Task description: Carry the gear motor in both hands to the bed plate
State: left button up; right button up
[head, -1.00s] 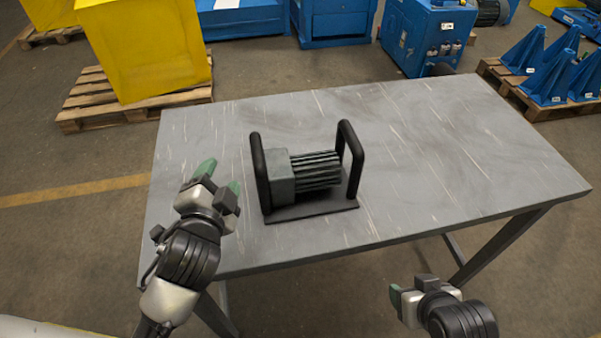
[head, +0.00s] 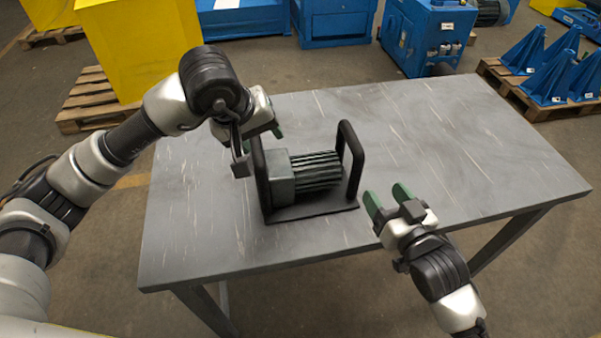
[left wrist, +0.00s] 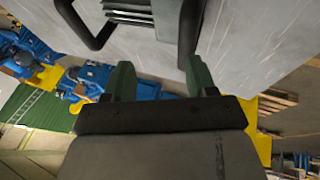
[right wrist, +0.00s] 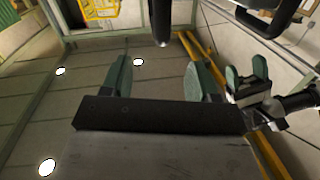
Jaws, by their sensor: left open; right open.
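The gear motor (head: 318,170) stands upright on the grey table, a ribbed dark body on a base plate with a tall black handle at each end. My left gripper (head: 262,143) is open above and beside its left handle (head: 261,178). In the left wrist view the open fingers (left wrist: 160,80) have a handle (left wrist: 188,35) just ahead of them; it is not gripped. My right gripper (head: 388,198) is open and empty, to the right of the right handle (head: 354,160) and apart from it. I cannot make out a bed plate in any view.
The table (head: 470,160) is clear around the motor, with most bare room on the right. Behind it stand a yellow block (head: 135,60) on a pallet, blue machines (head: 425,35) and blue brackets (head: 550,75) on another pallet.

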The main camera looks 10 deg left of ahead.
aim_at(255, 142)
pick_arm(q)
jog(key=a, duration=0.1)
jog(key=a+y, duration=0.1)
jog(key=w+a+r+y, duration=0.1)
jog(key=shift+w+a+t, duration=0.1)
jog(key=shift+a+t, duration=0.05)
jog(key=shift+t, duration=0.15)
pick_arm(e)
jog(key=shift+w+r, duration=0.15)
jog(key=shift+r, duration=0.15)
jog(key=shift+a, duration=0.1)
pick_arm(q)
jog(key=x, duration=1)
jog(key=shift+w+f, duration=0.15)
jog(key=shift+f, duration=0.25)
pick_arm(e)
jog(key=x, duration=1)
jog(key=shift+w+a+r, duration=0.15)
jog(key=shift+w+a, duration=0.05)
jog(key=shift+w, duration=0.1)
pick_arm(q)
jog(key=shift+c, duration=0.2)
grip_shut()
pick_arm(e)
grip_shut()
